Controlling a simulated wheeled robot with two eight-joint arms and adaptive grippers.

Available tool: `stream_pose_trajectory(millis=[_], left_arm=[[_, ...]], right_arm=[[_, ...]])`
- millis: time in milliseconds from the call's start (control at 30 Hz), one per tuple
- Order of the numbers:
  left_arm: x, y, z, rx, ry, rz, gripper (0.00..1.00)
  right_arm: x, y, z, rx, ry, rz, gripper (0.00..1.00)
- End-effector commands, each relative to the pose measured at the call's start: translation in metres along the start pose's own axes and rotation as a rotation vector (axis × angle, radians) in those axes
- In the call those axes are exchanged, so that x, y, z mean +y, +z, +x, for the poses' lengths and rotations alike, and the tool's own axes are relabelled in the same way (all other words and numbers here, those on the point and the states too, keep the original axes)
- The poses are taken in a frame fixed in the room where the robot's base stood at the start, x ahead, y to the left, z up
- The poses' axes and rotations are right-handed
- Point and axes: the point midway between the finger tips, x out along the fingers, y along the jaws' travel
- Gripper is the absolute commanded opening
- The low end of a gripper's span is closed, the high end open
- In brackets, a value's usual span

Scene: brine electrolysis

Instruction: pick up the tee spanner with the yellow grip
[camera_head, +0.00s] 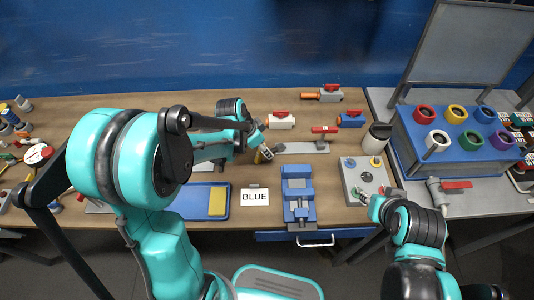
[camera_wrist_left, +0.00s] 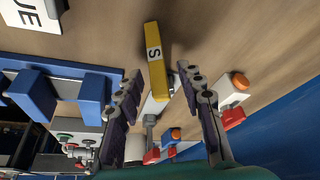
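The tee spanner's yellow grip (camera_wrist_left: 157,62) carries a dark letter S in the left wrist view. It lies between the two spread fingers of my left gripper (camera_wrist_left: 160,72), with a gap on each side. A grey metal part (camera_wrist_left: 151,115) shows beyond the grip. In the head view the yellow grip (camera_head: 260,157) is small and partly hidden by my left gripper (camera_head: 264,150) over the middle of the table. My right gripper (camera_head: 366,198) is beside the front of the grey knob box; its fingers are too small to read.
A blue vise (camera_head: 298,190) and a BLUE sign (camera_head: 255,197) stand nearby. A blue tray (camera_head: 178,208) holds a yellow block (camera_head: 217,202). Valves with red handles (camera_head: 281,121) lie behind. A grey knob box (camera_head: 350,178) and a dark-capped bottle (camera_head: 376,139) are to the right.

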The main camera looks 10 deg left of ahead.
Motion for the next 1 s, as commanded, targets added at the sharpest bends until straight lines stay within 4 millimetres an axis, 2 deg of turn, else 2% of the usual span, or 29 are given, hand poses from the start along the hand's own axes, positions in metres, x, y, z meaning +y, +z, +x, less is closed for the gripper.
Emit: stream_pose_trajectory(millis=[33, 133, 400, 533, 567, 1000], left_arm=[[-0.001, 0.002, 0.013, 0.0, 0.0, 0.001, 0.38], [0.0, 0.002, 0.027, 0.0, 0.0, 0.002, 0.38], [-0.001, 0.001, 0.03, 0.0, -0.001, 0.0, 0.38], [-0.001, 0.001, 0.03, 0.0, -0.001, 0.0, 0.04], [-0.001, 0.001, 0.03, 0.0, -0.001, 0.0, 0.0], [-0.001, -0.001, 0.026, 0.0, -0.001, 0.0, 0.0]], right_arm=[[0.0, 0.005, 0.007, 0.0, 0.0, 0.0, 0.32], [0.0, 0.008, 0.011, 0.0, 0.0, 0.0, 0.32], [0.0, 0.007, 0.01, 0.0, 0.0, 0.0, 0.32], [0.0, 0.007, 0.01, 0.0, 0.0, 0.0, 0.32], [0.0, 0.007, 0.01, 0.0, 0.0, 0.0, 0.32], [0.0, 0.006, 0.009, 0.0, 0.0, 0.0, 0.32]])
